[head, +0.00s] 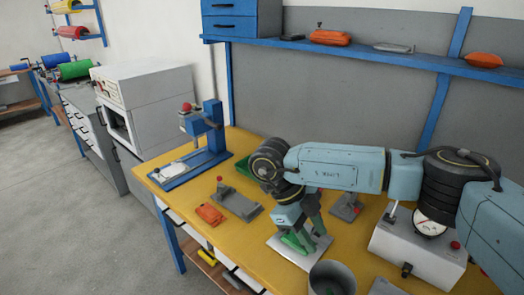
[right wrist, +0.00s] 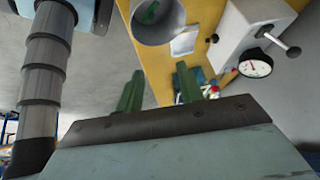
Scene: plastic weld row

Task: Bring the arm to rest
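My right arm reaches in from the right in the head view, and its gripper (head: 307,236) points down over a white plate (head: 284,249) on the yellow workbench (head: 262,259). In the right wrist view the two green fingers of this gripper (right wrist: 158,74) stand apart with nothing between them. I cannot tell how high the fingertips are above the plate. My left gripper is not in view.
A grey cup (head: 332,280) stands near the gripper; the wrist view shows a green piece inside it (right wrist: 151,13). A gauge box (head: 418,250) stands to the right. A blue press (head: 195,165), grey fixture (head: 236,205) and orange piece (head: 210,214) lie left. A blue shelf (head: 390,60) runs behind.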

